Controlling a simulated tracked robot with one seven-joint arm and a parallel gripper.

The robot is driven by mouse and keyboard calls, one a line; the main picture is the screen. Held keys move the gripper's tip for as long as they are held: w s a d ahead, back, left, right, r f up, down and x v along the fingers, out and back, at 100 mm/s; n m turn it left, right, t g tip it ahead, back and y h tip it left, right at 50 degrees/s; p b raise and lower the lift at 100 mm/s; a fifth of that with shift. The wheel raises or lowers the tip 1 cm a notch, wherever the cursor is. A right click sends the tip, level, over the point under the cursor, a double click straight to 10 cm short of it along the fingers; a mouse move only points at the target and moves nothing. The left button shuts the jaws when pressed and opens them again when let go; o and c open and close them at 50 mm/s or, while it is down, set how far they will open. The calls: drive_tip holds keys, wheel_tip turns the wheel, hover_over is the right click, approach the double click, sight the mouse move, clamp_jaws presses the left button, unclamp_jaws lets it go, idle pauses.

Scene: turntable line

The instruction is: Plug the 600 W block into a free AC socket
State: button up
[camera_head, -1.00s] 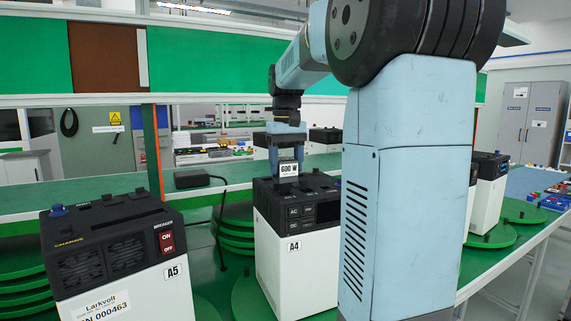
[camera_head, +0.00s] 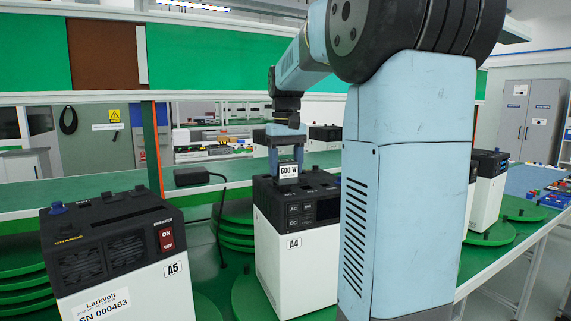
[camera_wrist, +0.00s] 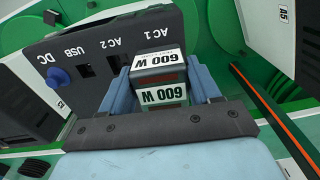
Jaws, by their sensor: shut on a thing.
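The 600 W block (camera_head: 288,172) is a small dark block with a white label, held upright at the top of the power station marked A4 (camera_head: 310,262). My gripper (camera_head: 287,161) is shut on it, pointing down. In the wrist view the block (camera_wrist: 160,74) sits between the two blue fingers of my gripper (camera_wrist: 161,66). It lies just below the AC 1 label (camera_wrist: 151,33) and covers that socket place. I cannot tell whether it is seated or just above. The AC 2 socket (camera_wrist: 117,62) looks empty, partly beside the left finger.
A blue plug (camera_wrist: 57,75) is in the DC place, and the USB port (camera_wrist: 87,69) is beside it. Station A5 (camera_head: 130,290) stands close on the left. A black adapter (camera_head: 191,177) with a cable lies behind. More stations (camera_head: 487,200) stand at right.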

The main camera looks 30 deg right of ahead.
drive_tip(key=shift+f, duration=0.65)
drive_tip(key=o, duration=1.6)
drive_tip(key=shift+c, duration=0.2)
wheel_tip(320, 180, up, 14)
drive_tip(key=s+a+f+t, duration=0.2)
drive_tip(key=s+a+f, duration=0.2)
drive_tip(key=s+f, duration=0.3)
drive_tip(key=s+a+f+t, duration=0.1)
drive_tip(key=s+a+f, duration=0.3)
drive_tip(key=s+f, duration=0.3)
drive_tip(key=s+a+f+n+t, duration=0.1)
drive_tip(key=s+a+f+t, duration=0.1)
drive_tip(key=s+a+f, duration=0.2)
drive_tip(key=s+f, duration=0.3)
drive_tip(key=f, duration=0.1)
drive_tip(key=shift+s+a+f+t, duration=0.2)
drive_tip(key=shift+s+a+t, duration=0.1)
drive_tip(key=shift+s, duration=0.1)
